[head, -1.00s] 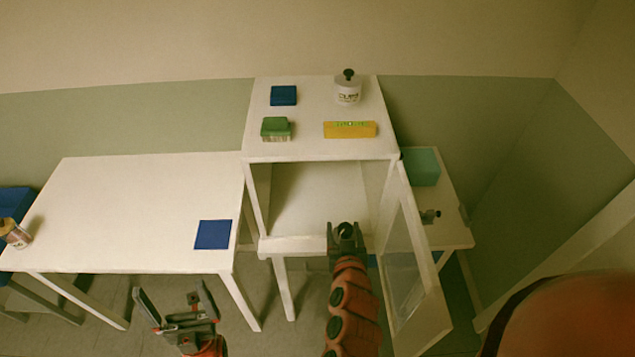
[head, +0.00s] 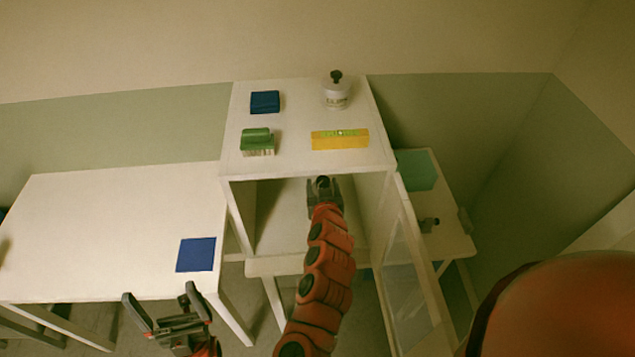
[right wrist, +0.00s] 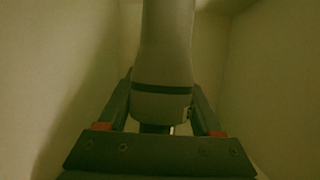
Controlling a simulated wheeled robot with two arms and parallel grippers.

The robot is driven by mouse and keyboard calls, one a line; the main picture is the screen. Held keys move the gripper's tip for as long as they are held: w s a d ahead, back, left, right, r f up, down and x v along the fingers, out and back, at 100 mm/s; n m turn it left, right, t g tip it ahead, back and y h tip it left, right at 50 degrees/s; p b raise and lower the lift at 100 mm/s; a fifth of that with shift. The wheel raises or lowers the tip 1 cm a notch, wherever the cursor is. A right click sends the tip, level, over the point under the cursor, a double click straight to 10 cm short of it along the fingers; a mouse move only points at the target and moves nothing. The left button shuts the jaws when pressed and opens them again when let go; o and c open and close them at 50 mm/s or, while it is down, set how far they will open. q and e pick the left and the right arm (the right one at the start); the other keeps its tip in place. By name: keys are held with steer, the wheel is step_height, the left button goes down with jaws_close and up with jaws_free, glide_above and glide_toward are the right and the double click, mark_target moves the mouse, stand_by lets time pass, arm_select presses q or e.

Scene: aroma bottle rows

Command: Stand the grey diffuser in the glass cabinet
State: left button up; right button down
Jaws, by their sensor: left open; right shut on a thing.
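The glass cabinet (head: 376,212) is a white box with its glass door (head: 400,272) swung open to the right. My right gripper (head: 323,185) reaches into its opening, under the top panel. In the right wrist view, the right gripper (right wrist: 160,125) is shut on the grey diffuser (right wrist: 163,62), a tapered body with a dark band near its lower end. The cabinet walls show on both sides of it. Whether the diffuser touches the cabinet floor cannot be told. My left gripper (head: 165,304) is open and empty, in front of the left table.
On the cabinet top are a blue box (head: 265,102), a white jar with dark knob (head: 336,93), a green brush (head: 257,141) and a yellow level (head: 340,139). The left table (head: 110,220) carries a blue square (head: 196,254). A side table right holds a teal box (head: 415,169).

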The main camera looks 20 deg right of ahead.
steer(key=w+f+p, duration=0.1)
steer(key=w+f, duration=0.1)
steer(key=w+f+p, duration=0.1)
steer(key=w+f, duration=0.1)
steer(key=shift+w+d, duration=0.1)
steer(key=shift+w, duration=0.15)
stand_by(0.4)
steer(key=shift+c, duration=0.3)
jaws_free()
steer(key=shift+s+r, duration=0.1)
steer(key=b+v, duration=0.1)
steer(key=v, duration=1.1)
